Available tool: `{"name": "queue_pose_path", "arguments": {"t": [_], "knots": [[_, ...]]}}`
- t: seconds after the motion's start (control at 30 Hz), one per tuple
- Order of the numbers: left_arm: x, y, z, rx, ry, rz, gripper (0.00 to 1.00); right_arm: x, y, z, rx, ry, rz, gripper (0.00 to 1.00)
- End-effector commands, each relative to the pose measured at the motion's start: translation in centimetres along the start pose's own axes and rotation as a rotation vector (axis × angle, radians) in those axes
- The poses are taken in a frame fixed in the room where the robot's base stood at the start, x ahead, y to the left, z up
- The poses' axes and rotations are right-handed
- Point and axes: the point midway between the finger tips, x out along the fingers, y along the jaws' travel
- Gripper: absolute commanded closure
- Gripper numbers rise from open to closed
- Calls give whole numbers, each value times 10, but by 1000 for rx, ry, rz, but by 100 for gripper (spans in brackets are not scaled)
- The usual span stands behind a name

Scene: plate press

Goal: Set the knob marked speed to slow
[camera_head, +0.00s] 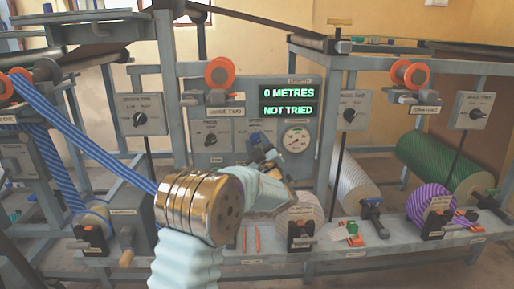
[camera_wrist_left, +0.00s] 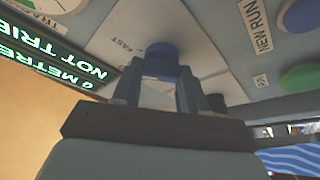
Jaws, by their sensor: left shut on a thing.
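My left gripper (camera_head: 262,156) reaches up to the lower right part of the grey middle console (camera_head: 224,150), under the green-lettered display (camera_head: 288,101). In the left wrist view the left gripper (camera_wrist_left: 162,85) is shut on a blue knob (camera_wrist_left: 162,57), one finger on each side. A panel label (camera_wrist_left: 125,45) reading FAST is beside this knob. The fingers hide part of the knob and its pointer, so I cannot tell its setting. No SLOW label or speed name is readable. My right gripper is in neither view.
The display reads 0 METRES and NOT TRIED. A round gauge (camera_head: 296,139) is right of my gripper. A NEW RUN label (camera_wrist_left: 262,32) and a green button (camera_wrist_left: 299,80) are close by. Rolls and clamps line the bench below.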

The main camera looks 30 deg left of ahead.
Motion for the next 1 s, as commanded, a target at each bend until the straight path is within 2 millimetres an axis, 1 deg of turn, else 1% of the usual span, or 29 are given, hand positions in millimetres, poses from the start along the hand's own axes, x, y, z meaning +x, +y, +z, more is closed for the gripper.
{"name": "queue_pose_path", "arguments": {"t": [0.03, 0.1, 0.4, 0.7, 1.0], "knots": [[-1, -3, 3, -33, 0, -13, 88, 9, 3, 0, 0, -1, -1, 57], [-2, -4, 4, -82, 1, -34, 88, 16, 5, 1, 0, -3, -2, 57], [-1, -2, 3, -339, 0, -140, 88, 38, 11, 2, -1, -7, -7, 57], [0, 0, 1, -602, 0, -251, 88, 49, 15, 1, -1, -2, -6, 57], [0, 1, 0, -864, 0, -361, 88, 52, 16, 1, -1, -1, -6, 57]]}}
